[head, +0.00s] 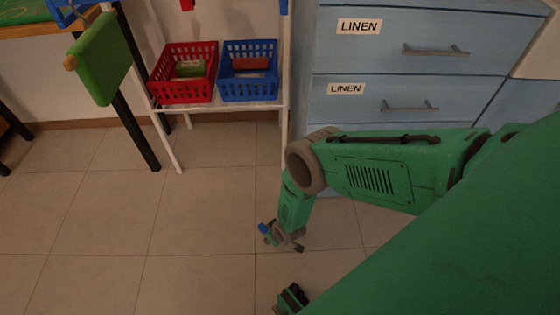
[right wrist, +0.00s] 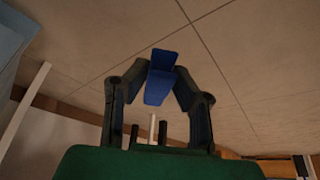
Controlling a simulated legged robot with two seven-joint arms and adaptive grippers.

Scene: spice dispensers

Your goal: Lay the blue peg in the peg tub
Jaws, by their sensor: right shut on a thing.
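The blue peg (right wrist: 160,78) is held between the fingertips of my right gripper (right wrist: 161,84) in the right wrist view. In the head view the right gripper (head: 273,236) hangs low over the tiled floor, in front of the drawers, with a small blue end of the peg (head: 263,229) showing. The fingers hide part of the peg. I cannot make out a tub that is clearly the peg tub. My left gripper cannot be identified in either view.
A white rack (head: 270,106) holds a red basket (head: 183,94) with a green item and a blue basket (head: 248,90) with a red item. Blue LINEN drawers (head: 390,92) stand right of it. A green board (head: 102,58) hangs at upper left. The floor (head: 110,215) is clear.

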